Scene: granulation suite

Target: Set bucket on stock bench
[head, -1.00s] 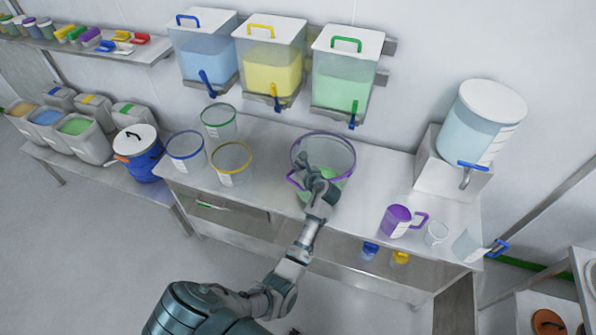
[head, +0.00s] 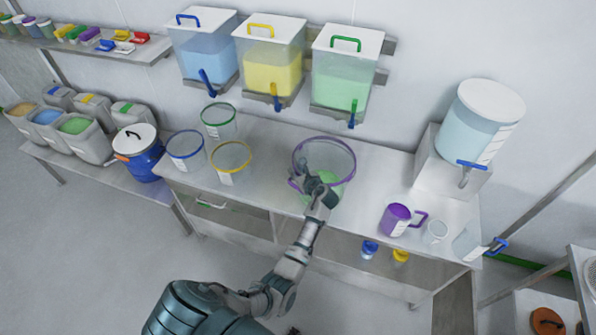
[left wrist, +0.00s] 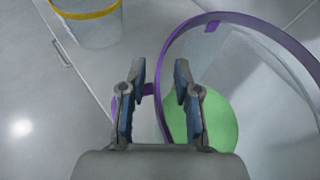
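A clear bucket with a purple rim (head: 340,142) and green contents stands on the long steel bench (head: 375,170). It fills the right of the left wrist view, with its purple rim (left wrist: 163,62) and green contents (left wrist: 215,128). My left gripper (head: 318,185) is at the bucket's near side, covering part of it. In the left wrist view its fingers (left wrist: 160,78) are apart, with a short purple piece and the rim's edge showing behind the gap. Contact cannot be told. My right gripper is not in view. Which bench is the stock bench is unclear.
Clear buckets with blue (head: 186,158), yellow (head: 231,165) and green (head: 218,125) rims stand left on the bench. A purple jug (head: 396,218) and clear cups are at right. A lower left bench (head: 105,177) bears a blue lidded drum (head: 140,160) and several tubs.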

